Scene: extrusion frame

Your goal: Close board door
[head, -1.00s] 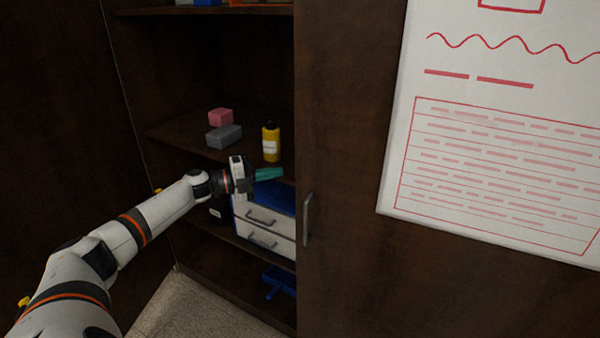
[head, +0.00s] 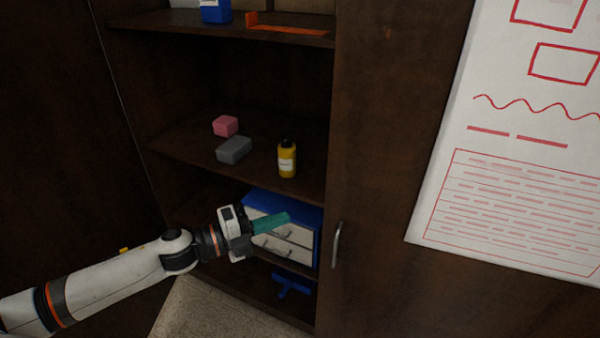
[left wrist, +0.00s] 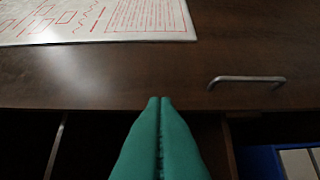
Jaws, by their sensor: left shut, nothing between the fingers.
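A dark wooden cabinet stands open on its left side, its shelves showing in the head view. The right door (head: 385,170) is in place at the right, with a metal handle (head: 337,245) near its left edge. A dark panel (head: 55,130) fills the far left; I cannot tell whether it is the open left door. My left gripper (head: 287,217) has green fingers, shut and empty, in front of the drawer unit and left of the handle. In the left wrist view the shut fingertips (left wrist: 160,100) point at the door's edge, with the handle (left wrist: 247,80) to the right. My right gripper is out of view.
A yellow bottle (head: 287,160), a grey block (head: 234,150) and a pink block (head: 225,126) stand on the middle shelf. A blue drawer unit (head: 313,222) and a blue item (head: 290,285) sit below. A poster (head: 510,180) hangs on the right door.

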